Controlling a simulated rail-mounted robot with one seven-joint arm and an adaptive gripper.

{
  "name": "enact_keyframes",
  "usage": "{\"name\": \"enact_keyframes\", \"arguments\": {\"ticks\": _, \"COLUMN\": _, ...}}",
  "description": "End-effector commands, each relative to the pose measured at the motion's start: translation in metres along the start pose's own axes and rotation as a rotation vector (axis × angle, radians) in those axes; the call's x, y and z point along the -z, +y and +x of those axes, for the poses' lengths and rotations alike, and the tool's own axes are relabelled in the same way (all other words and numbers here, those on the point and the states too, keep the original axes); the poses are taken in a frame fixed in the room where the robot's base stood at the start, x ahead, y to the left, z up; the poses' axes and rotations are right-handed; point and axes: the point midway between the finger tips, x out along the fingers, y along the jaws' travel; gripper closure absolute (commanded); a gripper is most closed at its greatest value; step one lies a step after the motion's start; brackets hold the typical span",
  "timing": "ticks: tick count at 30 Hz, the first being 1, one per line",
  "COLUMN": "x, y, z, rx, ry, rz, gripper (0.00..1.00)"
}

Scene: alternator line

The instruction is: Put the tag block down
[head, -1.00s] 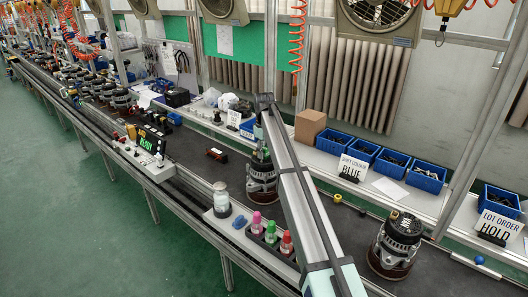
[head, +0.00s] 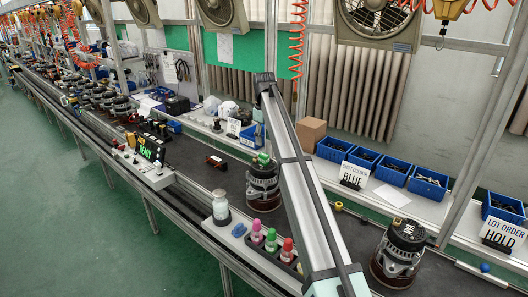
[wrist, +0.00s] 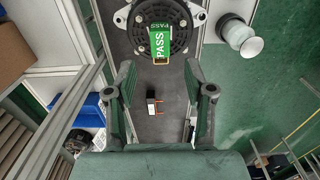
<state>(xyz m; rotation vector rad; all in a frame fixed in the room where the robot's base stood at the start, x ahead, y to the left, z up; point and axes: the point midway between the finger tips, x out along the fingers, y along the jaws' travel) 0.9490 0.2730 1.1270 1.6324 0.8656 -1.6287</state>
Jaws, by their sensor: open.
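The green tag block (wrist: 161,42), marked PASS, lies on the round top of an alternator (wrist: 178,15) in the wrist view. In the head view it is a small green patch (head: 263,158) on top of the middle alternator (head: 262,187), beside my arm. My gripper (wrist: 160,75) is open. Its two fingers are wide apart with nothing between them, and the block is apart from them, beyond the fingertips. In the head view my gripper is mostly hidden behind my arm.
A small black and red part (head: 216,162) lies on the dark belt left of the alternator. A white-capped jar (head: 221,207) and coloured bottles (head: 271,241) stand at the front. Another alternator (head: 399,252) stands to the right. Blue bins (head: 362,157) line the back shelf.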

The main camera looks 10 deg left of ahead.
Motion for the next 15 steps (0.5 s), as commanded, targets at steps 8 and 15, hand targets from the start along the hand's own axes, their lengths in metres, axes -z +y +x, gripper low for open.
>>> {"name": "enact_keyframes", "arguments": {"ticks": 8, "x": 0.0, "y": 0.0, "z": -0.025, "rx": 0.0, "ry": 0.0, "rz": 0.0, "gripper": 0.47}}
{"name": "enact_keyframes", "arguments": {"ticks": 15, "x": 0.0, "y": 0.0, "z": -0.027, "rx": 0.0, "ry": -0.001, "rz": 0.0, "gripper": 0.47}}
